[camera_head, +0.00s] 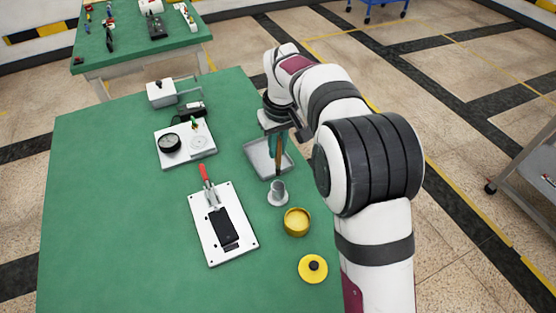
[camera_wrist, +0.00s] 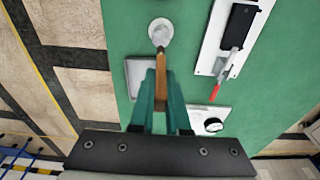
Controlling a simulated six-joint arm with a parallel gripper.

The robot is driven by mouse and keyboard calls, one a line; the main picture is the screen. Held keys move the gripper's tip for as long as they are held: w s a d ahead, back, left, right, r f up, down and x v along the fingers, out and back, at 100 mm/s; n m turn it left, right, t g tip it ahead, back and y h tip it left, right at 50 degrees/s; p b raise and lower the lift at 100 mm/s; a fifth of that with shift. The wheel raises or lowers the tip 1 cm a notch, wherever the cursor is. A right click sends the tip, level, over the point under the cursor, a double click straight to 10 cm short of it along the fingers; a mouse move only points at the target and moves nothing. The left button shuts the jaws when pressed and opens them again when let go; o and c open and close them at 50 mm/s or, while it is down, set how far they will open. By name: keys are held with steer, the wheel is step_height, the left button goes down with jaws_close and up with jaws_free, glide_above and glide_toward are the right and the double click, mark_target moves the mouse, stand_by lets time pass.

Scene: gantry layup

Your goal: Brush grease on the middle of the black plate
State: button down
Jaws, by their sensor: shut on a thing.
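My gripper (camera_head: 275,134) is shut on a brush (camera_head: 278,160) with a brown wooden handle, held above the grey tray. The wrist view shows the brush (camera_wrist: 161,62) between the green fingers, pointing towards the grey cup. The brush's lower end cannot be made out clearly. The black plate (camera_head: 223,225) lies on a white board (camera_head: 241,213) on the green table, left of and nearer than my gripper; it also shows at the top right of the wrist view (camera_wrist: 241,22). An open yellow tin (camera_head: 297,222) with pale yellow contents stands right of the board.
The grey cup (camera_head: 278,193) stands on a round base between tray (camera_head: 258,159) and tin. A red-handled clamp (camera_head: 207,183) rises at the board's far end. A gauge panel (camera_head: 185,153) sits behind. The table's left side (camera_head: 100,220) is clear.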

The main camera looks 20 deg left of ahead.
steer(key=s+d, duration=0.6)
steer(key=d, duration=0.1)
step_height(320, 180, down, 7)
steer(key=shift+s+d+r, duration=0.15)
steer(key=shift+s+d, duration=0.15)
steer(key=shift+s, duration=0.05)
steer(key=shift+f, duration=0.6)
stand_by(1.6)
step_height(320, 180, up, 7)
stand_by(0.7)
stand_by(0.4)
